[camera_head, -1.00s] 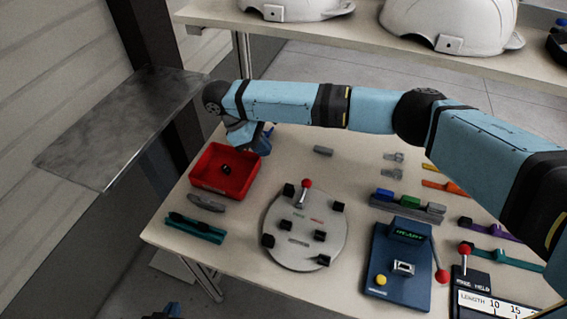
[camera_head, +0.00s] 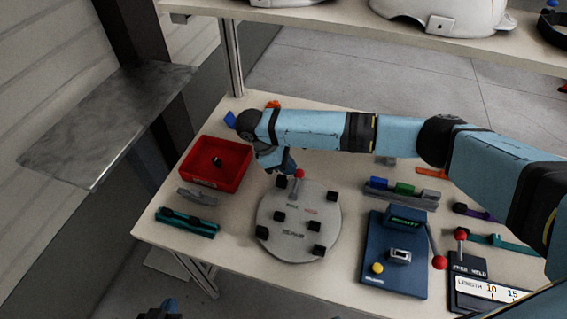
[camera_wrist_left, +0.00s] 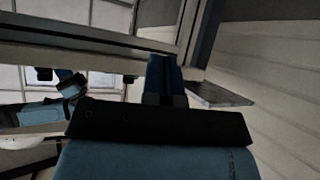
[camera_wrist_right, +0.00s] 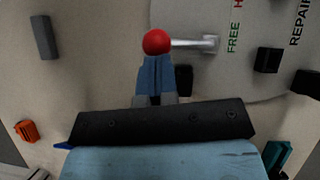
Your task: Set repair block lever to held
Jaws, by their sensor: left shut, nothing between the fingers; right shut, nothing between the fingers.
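The repair block is a round grey plate (camera_head: 272,222) with black blocks on it, a green FREE mark and a red HELD mark. Its lever has a metal shaft and a red knob (camera_head: 299,174) at the plate's back edge; the knob also shows in the right wrist view (camera_wrist_right: 156,42). The shaft's foot is nearer FREE in that view; I cannot tell the exact setting. My right gripper (camera_head: 288,166) is shut and empty, its blue fingertips (camera_wrist_right: 157,62) right at the knob; contact is unclear. My left gripper (camera_wrist_left: 164,75) is shut and empty, away from the plate.
A red tray (camera_head: 236,157) holding a small black piece stands left of the plate. A teal holder (camera_head: 187,223) lies in front of it. A blue device (camera_head: 396,272) and another red-knobbed lever (camera_head: 460,235) stand to the right. A shelf with white helmets (camera_head: 440,22) is behind.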

